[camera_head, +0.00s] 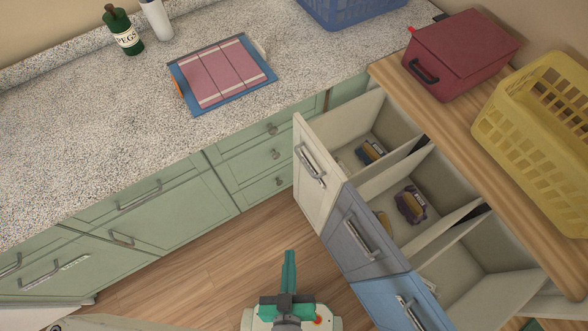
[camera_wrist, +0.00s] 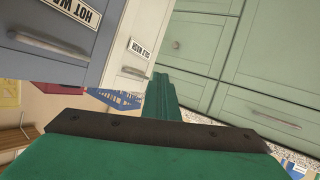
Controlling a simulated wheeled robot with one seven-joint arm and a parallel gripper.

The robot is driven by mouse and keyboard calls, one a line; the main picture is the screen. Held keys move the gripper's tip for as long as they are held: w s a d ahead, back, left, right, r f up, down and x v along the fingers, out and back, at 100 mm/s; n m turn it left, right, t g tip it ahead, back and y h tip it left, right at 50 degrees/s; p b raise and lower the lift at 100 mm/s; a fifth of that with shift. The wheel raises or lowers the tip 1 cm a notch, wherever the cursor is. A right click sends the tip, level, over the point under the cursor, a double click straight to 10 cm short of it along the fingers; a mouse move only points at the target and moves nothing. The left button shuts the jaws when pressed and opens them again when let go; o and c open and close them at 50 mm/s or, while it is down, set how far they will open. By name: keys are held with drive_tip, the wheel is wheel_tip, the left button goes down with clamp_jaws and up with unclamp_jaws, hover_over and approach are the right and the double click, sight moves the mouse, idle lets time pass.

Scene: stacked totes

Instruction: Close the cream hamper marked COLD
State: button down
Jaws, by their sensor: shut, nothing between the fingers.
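The cream hamper (camera_head: 318,185) is pulled out, with its front panel and silver bar handle facing my side. It is the farthest of the three hampers in the head view and holds a dark blue item and a small pale one. In the wrist view the cream hamper (camera_wrist: 128,50) carries a small upside-down label, too small to read surely. My gripper (camera_head: 289,254) is shut and empty, over the floor to the left of the hampers, apart from them. In the wrist view my gripper (camera_wrist: 160,80) points up toward the cream front's lower right.
The grey-blue hamper (camera_head: 352,238), labelled HOT, and the light blue hamper (camera_head: 395,290) beside it are also pulled out. Green cabinets (camera_head: 160,210) stand left under a speckled counter (camera_head: 110,130). A red box (camera_head: 460,50) and yellow basket (camera_head: 540,130) sit on the wooden top.

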drive_tip(key=w+a+f+n+g, duration=0.2)
drive_tip(key=f+n, duration=0.2)
drive_tip(key=f, duration=0.5)
drive_tip(key=w+a+f+n+g, duration=0.15)
drive_tip(key=f+n, duration=0.35)
drive_tip(key=f, duration=0.5)
drive_tip(key=n+h, duration=1.3)
drive_tip(key=h, duration=0.2)
approach(310, 165)
drive_tip(key=shift+t, duration=0.25)
drive_tip(key=x, duration=0.6)
drive_tip(key=shift+d+f, duration=0.25)
drive_tip(key=shift+f, duration=0.15)
drive_tip(key=shift+w, duration=0.1)
